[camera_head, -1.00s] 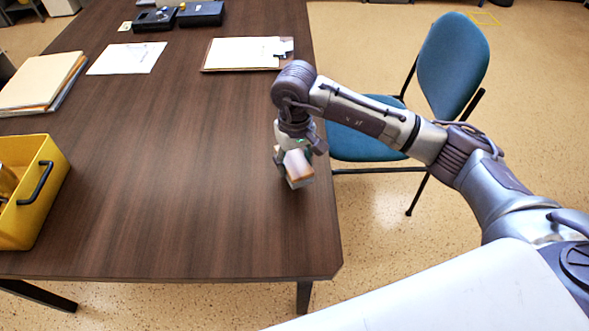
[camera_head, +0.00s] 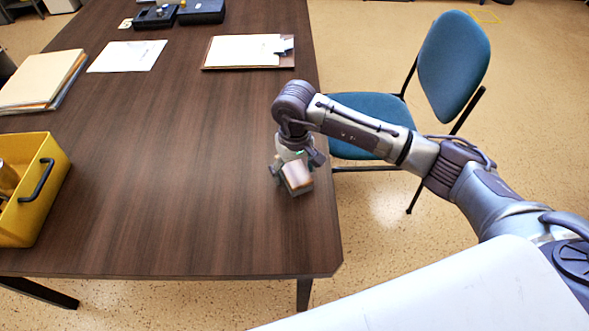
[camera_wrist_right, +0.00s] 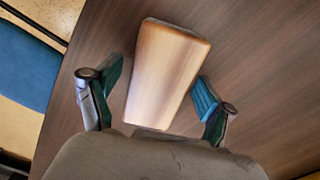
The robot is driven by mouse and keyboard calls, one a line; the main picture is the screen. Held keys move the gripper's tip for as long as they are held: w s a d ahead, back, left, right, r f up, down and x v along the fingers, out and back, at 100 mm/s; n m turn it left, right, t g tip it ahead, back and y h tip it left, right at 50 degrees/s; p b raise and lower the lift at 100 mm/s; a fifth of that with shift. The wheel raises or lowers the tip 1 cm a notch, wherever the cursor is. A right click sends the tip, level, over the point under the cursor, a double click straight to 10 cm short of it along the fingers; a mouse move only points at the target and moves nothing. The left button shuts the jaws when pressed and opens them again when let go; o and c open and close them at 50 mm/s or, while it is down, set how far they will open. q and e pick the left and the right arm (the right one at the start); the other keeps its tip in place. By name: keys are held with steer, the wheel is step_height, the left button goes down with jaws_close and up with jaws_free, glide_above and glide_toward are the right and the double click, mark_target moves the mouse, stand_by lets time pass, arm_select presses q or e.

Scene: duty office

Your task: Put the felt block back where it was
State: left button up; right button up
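The felt block (camera_head: 298,178), with a light wooden face and a greyish side, is at the right edge area of the brown table, below my right gripper (camera_head: 294,168). In the right wrist view the block (camera_wrist_right: 165,75) lies between the two fingers of the right gripper (camera_wrist_right: 158,82), with a visible gap on each side. The right gripper is open around it. The block appears to rest on the table (camera_head: 190,180), though its underside is hidden. My left gripper is not in view.
A yellow bin (camera_head: 35,215) stands at the left of the table. Folders (camera_head: 40,78), a paper (camera_head: 127,56), a clipboard (camera_head: 248,53) and black devices (camera_head: 200,11) lie farther back. A blue chair (camera_head: 453,62) stands right of the table. The table's middle is clear.

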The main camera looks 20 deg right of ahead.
mark_target(295, 170)
steer(key=shift+r+p, duration=0.3)
steer(key=shift+p, duration=0.05)
steer(key=shift+r, duration=0.3)
step_height(295, 170, up, 11)
steer(key=b, duration=0.1)
steer(key=shift+b, duration=0.3)
